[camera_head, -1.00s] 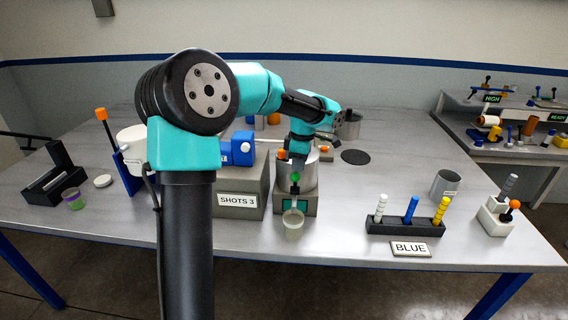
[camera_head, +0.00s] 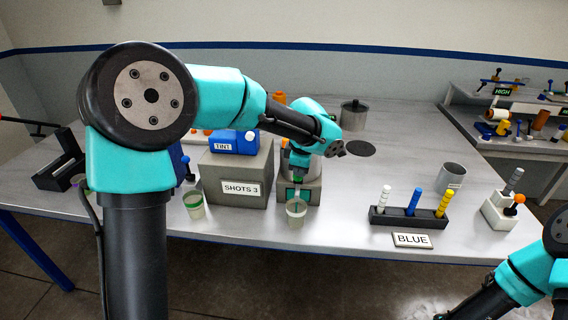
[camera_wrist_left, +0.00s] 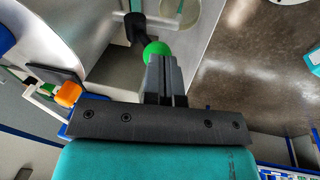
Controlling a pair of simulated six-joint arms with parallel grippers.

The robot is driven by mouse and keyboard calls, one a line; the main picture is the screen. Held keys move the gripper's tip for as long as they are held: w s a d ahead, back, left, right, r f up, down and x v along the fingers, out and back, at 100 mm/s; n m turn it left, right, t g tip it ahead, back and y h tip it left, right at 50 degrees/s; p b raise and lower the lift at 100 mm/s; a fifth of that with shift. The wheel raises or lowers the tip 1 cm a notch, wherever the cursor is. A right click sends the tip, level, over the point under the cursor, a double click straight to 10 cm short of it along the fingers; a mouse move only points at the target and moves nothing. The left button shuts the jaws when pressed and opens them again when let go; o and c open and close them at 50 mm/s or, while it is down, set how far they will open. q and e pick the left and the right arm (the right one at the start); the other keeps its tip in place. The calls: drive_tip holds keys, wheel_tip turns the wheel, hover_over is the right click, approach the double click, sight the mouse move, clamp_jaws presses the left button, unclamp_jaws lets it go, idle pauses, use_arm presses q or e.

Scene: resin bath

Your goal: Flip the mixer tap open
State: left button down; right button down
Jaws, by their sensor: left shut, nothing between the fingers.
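The mixer (camera_head: 313,190) is a grey block with a metal pot on it, mostly behind my left arm in the head view. Its tap has a dark lever with a green ball (camera_wrist_left: 157,50), seen in the left wrist view. My left gripper (camera_wrist_left: 165,65) is shut and empty, its fingertips right at the ball; contact is hard to tell. In the head view the left gripper (camera_head: 298,174) is small and partly hidden. A pale cup (camera_head: 296,213) stands below the tap, with green at its top. A thin greenish streak (camera_wrist_left: 180,8) shows over the cup in the wrist view.
The SHOTS 3 block (camera_head: 236,176) with a blue TINT box stands left of the mixer. Another cup (camera_head: 194,206) stands before it. A black rack (camera_head: 405,218) of coloured sticks and a metal can (camera_head: 451,176) stand right. My right arm enters bottom right.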

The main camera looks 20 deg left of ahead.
use_arm(q)
drive_tip(key=shift+s+d+f, duration=0.15)
drive_tip(key=shift+s+f, duration=0.1)
drive_tip(key=shift+s, duration=0.15)
idle(0.5)
drive_tip(key=s+d+r, duration=0.2)
drive_tip(key=s+r, duration=0.3)
drive_tip(key=r, duration=0.2)
drive_tip(key=shift+s+r, duration=0.35)
drive_tip(key=shift+s, duration=0.05)
drive_tip(key=shift+d, duration=0.1)
